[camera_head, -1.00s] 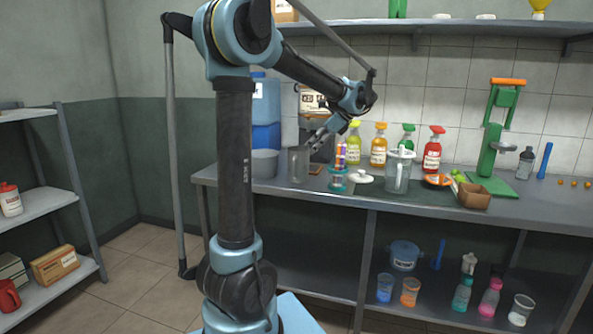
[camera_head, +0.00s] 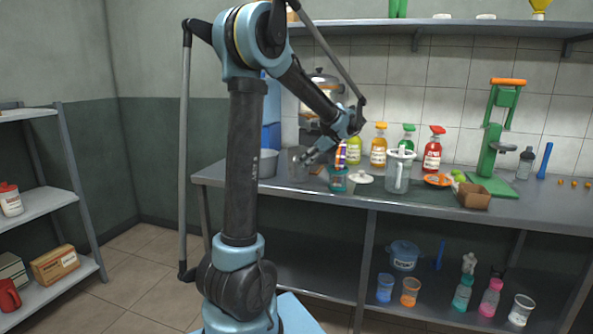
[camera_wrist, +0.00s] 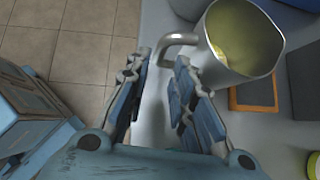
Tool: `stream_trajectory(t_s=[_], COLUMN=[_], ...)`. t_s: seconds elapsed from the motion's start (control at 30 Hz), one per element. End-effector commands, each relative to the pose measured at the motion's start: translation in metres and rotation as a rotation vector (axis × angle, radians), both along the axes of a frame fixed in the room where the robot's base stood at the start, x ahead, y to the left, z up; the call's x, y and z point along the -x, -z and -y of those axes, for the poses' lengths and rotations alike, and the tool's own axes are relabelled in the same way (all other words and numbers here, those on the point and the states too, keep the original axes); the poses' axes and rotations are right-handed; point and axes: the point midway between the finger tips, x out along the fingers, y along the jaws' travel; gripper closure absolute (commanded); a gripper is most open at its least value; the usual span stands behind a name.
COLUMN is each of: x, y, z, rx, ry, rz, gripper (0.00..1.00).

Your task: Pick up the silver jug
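The silver jug (camera_head: 297,168) stands upright on the grey counter, left of centre, next to a grey bowl. In the wrist view the silver jug (camera_wrist: 213,50) is at the top right, seen from above, with a yellowish inside and its handle pointing left. My gripper (camera_head: 306,157) is at the jug, partly covering it in the head view. In the wrist view my gripper (camera_wrist: 158,72) is open, with its fingers apart and nothing between them. The handle lies just ahead of the fingertips; I see no grip on it.
The grey bowl (camera_head: 267,163) and a blue container (camera_head: 271,135) stand to the left. A clear pitcher (camera_head: 398,172), a white lid (camera_head: 360,177) and several spray bottles are to the right. A dark orange-edged board (camera_wrist: 253,96) lies beside the jug. The counter edge drops to floor at left.

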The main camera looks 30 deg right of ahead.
Motion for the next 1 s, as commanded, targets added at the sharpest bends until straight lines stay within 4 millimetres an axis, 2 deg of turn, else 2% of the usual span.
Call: stream_trajectory(t_s=[0.27, 0.6, 0.87, 1.0], x=[-0.009, -0.036, -0.038, -0.038], y=[0.009, 0.036, 0.040, 0.040], z=[-0.006, -0.023, -0.025, -0.025], rx=[0.001, 0.001, 0.000, 0.001], ry=[-0.001, -0.002, 0.000, -0.001], rz=[0.001, 0.000, 0.000, 0.000], gripper=[0.77, 0.77, 0.77, 1.00])
